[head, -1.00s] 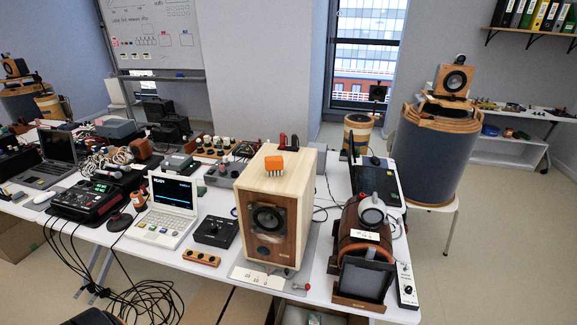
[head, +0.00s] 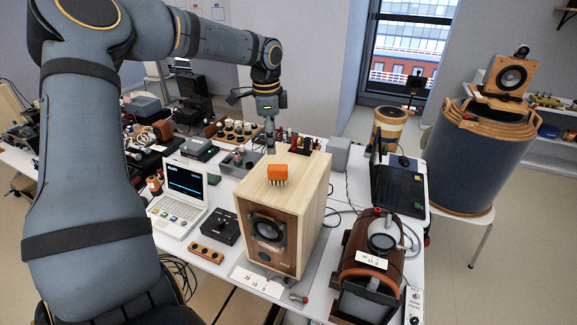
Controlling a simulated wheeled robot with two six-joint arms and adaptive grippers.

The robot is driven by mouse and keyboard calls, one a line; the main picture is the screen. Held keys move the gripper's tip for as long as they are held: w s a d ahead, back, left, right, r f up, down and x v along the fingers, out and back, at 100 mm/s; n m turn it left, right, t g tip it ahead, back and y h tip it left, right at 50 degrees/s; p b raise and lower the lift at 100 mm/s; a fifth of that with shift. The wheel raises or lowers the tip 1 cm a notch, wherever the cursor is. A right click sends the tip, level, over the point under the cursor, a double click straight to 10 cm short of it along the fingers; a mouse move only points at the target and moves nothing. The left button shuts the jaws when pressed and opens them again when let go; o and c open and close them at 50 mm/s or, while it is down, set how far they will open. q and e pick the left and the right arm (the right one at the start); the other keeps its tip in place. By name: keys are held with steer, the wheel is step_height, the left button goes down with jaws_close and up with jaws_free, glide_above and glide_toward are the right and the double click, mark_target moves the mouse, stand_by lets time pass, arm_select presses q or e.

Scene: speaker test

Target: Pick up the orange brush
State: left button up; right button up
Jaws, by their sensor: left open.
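The orange brush (head: 278,173) lies on top of the wooden speaker box (head: 291,190), with its bristles pointing down toward the front. My left arm comes in from the left and reaches over the table. My left gripper (head: 269,140) hangs behind and slightly left of the brush, pointing down, apart from it. It is open and holds nothing that I can see. My right gripper is not in the picture.
A white laptop (head: 181,195) and a black box (head: 220,227) stand left of the speaker. Behind it are small knobs and plugs (head: 304,145). A dark laptop (head: 399,185) and a wooden barrel-like device (head: 370,250) stand to the right.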

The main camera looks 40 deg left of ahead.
mark_target(280, 166)
arm_select(q)
steer(key=d, duration=0.2)
steer(key=d+r, duration=0.1)
steer(key=shift+s+d+r+m+g, duration=0.1)
steer(key=shift+s+d+m+g, duration=0.1)
steer(key=shift+s+m+g, duration=0.15)
steer(key=shift+s+a, duration=0.1)
step_height(280, 166, down, 5)
steer(key=shift+a+r+p, duration=0.1)
steer(key=shift+p, duration=0.6)
steer(key=shift+f, duration=0.35)
steer(key=f+p, duration=0.2)
steer(key=f, duration=0.1)
steer(key=f+p, duration=0.1)
steer(key=shift+w+f, duration=0.15)
steer(key=shift+w, duration=0.1)
steer(key=shift+w+f, duration=0.15)
steer(key=shift+f, duration=0.3)
steer(key=shift+r, duration=0.1)
steer(key=c, duration=0.4)
jaws_close()
